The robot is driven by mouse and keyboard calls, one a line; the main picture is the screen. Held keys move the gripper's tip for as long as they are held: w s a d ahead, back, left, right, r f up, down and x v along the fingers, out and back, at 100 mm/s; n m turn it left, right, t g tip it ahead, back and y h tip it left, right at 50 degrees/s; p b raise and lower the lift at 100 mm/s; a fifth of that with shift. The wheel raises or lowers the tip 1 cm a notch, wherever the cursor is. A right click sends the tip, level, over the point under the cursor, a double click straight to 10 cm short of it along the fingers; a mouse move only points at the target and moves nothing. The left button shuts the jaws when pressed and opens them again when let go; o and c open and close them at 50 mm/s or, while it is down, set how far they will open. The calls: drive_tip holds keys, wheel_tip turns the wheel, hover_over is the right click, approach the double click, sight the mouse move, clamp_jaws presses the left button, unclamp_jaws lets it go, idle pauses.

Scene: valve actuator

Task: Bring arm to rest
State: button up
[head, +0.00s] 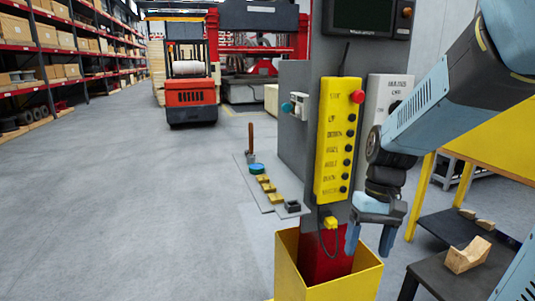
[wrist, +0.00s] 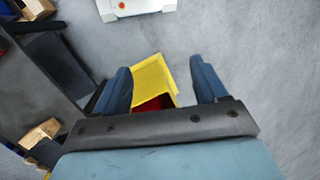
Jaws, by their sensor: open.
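My gripper (head: 369,240) hangs from my arm at the right of the head view, fingers pointing down. Its two blue fingers are apart with nothing between them. It is in front of and beside the lower part of the grey control post, above the right rim of a yellow bin (head: 340,284). In the wrist view my gripper (wrist: 165,85) shows both fingers spread, with the yellow bin (wrist: 157,76) and its red inside below, between them. A yellow button box (head: 337,140) with a red button on top is mounted on the post, left of my arm.
A dark bench (head: 440,265) with wooden blocks (head: 468,255) stands at the lower right, by a yellow-legged table (head: 490,135). A grey board with small parts (head: 262,185) lies left of the post. A red forklift (head: 190,98) is farther back. The floor at left is clear.

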drive_tip(key=s+d+r+t+h, duration=0.1)
drive_tip(key=s+d+r+t, duration=0.1)
drive_tip(key=s+r+t, duration=0.2)
wheel_tip(320, 180, up, 8)
drive_tip(key=t, duration=0.3)
drive_tip(key=shift+s+d+m+t+h, duration=0.15)
drive_tip(key=shift+s+m+t+h, duration=0.05)
drive_tip(key=shift+m+t+h, duration=0.1)
drive_tip(key=shift+f, duration=0.15)
idle(0.4)
